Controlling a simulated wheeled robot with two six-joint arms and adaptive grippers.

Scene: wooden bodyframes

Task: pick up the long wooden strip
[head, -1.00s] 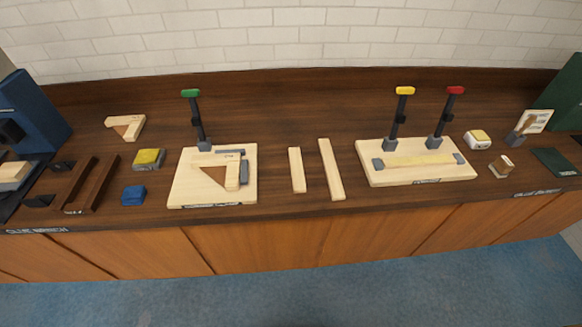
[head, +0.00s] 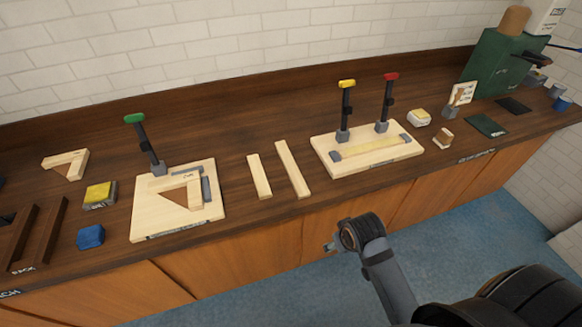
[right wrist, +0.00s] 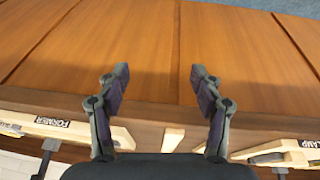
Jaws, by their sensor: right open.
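The long wooden strip (head: 293,169) lies flat on the dark bench top, pale and bare, to the right of a shorter pale strip (head: 259,176) with a narrow gap between them. My right gripper (head: 333,244) is in front of the bench, below and apart from the strip. In the right wrist view my right gripper (right wrist: 160,78) shows open and empty, its fingers against a background of cabinet front. My left gripper is not in view.
The board with the green-topped clamp (head: 152,228) stands left of the strips. The board with yellow- and red-topped clamps (head: 375,163) stands close on the right. A blue block (head: 91,237) lies farther left. The brown bench top (head: 225,120) behind the strips is clear.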

